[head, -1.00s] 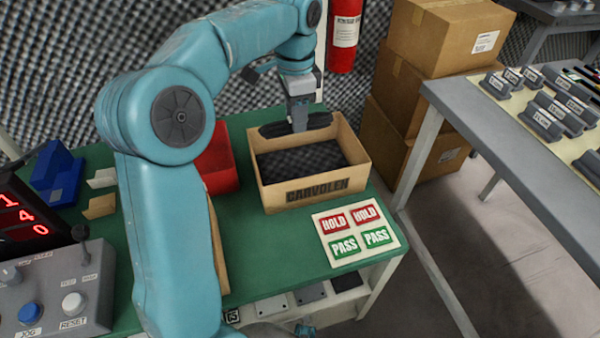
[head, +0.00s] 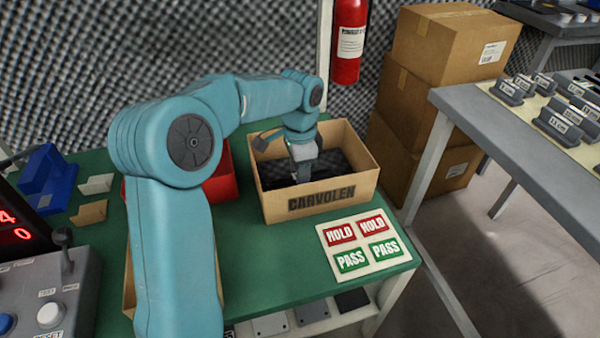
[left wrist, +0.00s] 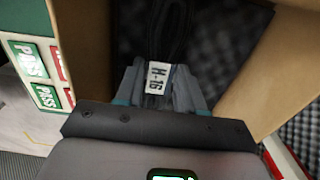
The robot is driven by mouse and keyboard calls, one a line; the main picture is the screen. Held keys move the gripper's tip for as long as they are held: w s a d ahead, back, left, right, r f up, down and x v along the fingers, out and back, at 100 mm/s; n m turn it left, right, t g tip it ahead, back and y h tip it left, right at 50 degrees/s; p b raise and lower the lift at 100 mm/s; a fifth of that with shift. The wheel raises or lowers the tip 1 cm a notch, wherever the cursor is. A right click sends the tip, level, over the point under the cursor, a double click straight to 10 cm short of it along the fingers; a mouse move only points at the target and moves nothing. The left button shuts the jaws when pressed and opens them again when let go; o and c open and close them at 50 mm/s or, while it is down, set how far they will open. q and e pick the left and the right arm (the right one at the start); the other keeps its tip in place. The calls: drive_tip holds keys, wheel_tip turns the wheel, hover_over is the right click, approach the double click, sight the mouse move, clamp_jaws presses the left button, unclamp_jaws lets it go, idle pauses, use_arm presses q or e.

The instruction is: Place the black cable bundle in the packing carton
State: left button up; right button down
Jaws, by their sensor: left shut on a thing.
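The packing carton (head: 318,200) is an open tan box marked CARVOLEN, standing on the green bench; its inside is lined with dark foam. My left gripper (head: 304,178) reaches down inside the carton, below the rim. In the left wrist view, the left gripper (left wrist: 160,85) is shut on the black cable bundle (left wrist: 162,35), around its white tag marked H-16. In the head view the bundle is dark against the dark foam and hard to make out. I cannot tell whether it touches the carton floor. My right gripper is not in view.
A red bin (head: 222,180) stands left of the carton, partly behind my arm. A HOLD/PASS card (head: 362,246) lies in front of it. A blue holder (head: 48,178) and control box (head: 45,305) are at left. Stacked cartons (head: 440,45) stand behind right.

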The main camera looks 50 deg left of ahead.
use_arm(q)
drive_tip(key=shift+f, duration=0.5)
drive_tip(key=shift+f, duration=0.1)
drive_tip(key=o, duration=1.2)
drive_tip(key=shift+c, duration=0.2)
wheel_tip(320, 180, up, 13)
drive_tip(key=p, duration=0.4)
drive_tip(key=shift+p, duration=0.35)
